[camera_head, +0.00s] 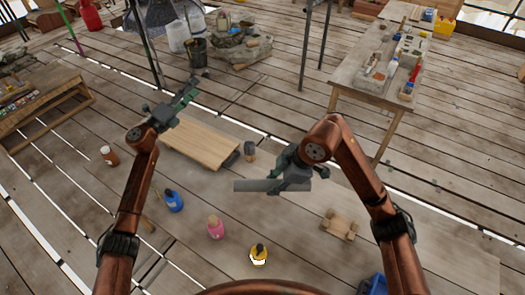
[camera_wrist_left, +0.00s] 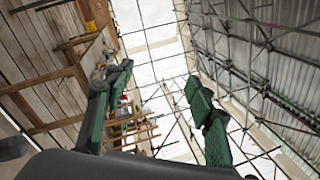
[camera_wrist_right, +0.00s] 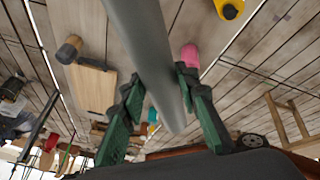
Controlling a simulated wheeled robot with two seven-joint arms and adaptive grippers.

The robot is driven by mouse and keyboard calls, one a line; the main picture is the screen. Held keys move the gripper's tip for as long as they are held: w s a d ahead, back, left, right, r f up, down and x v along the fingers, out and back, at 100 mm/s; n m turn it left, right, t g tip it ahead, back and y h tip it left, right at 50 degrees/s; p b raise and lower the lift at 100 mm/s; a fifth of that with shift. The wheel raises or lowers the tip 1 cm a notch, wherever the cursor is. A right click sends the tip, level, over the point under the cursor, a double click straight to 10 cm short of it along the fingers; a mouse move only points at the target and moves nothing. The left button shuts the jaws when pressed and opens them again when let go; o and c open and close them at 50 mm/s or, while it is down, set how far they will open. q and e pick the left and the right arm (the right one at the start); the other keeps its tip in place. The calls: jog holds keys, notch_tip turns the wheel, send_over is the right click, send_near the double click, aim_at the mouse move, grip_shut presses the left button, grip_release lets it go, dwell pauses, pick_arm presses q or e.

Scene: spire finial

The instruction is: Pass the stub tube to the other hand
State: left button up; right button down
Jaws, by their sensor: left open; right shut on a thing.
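The stub tube (camera_head: 258,185) is a grey cylinder, held roughly level across the middle of the head view. My right gripper (camera_head: 290,178) is shut on it near its right part, and the tube's left part sticks out free. In the right wrist view the tube (camera_wrist_right: 150,50) runs between the green fingers of the right gripper (camera_wrist_right: 155,100). My left gripper (camera_head: 188,92) is open and empty, up and to the left of the tube and clearly apart from it. The left wrist view shows the open fingers of the left gripper (camera_wrist_left: 160,100) with nothing between them.
A wooden board (camera_head: 200,143) lies below between the arms. A blue bottle (camera_head: 174,201), a pink bottle (camera_head: 215,227) and a yellow bottle (camera_head: 259,254) stand in front. A workbench (camera_head: 350,83) with tools is at the right, and a low shelf (camera_head: 45,105) at the left.

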pick_arm(q)
jog(key=s+d+r+m+g+h, duration=0.15)
jog(key=s+d+m+g, duration=0.3)
jog(key=d, duration=0.45)
jog(key=s+d+r+m+g+h, duration=0.1)
jog(key=s+d+r+m+g, duration=0.1)
jog(key=s+d+m+g, duration=0.45)
jog(key=s+d+r+m+g+h, duration=0.1)
jog(key=d+m+g+h, duration=0.15)
jog(key=d, duration=0.75)
pick_arm(e)
jog(key=shift+d, duration=0.15)
pick_arm(q)
jog(key=m+g+y, duration=0.5)
jog(key=m+y, duration=0.5)
jog(key=y, duration=0.7)
send_near(262, 180)
jog(key=f, duration=0.3)
jog(key=s+f, duration=0.1)
jog(key=f, duration=0.3)
jog(key=s+f, duration=0.1)
jog(key=f, duration=0.2)
jog(key=shift+d+f, duration=0.1)
jog(key=shift+f, duration=0.25)
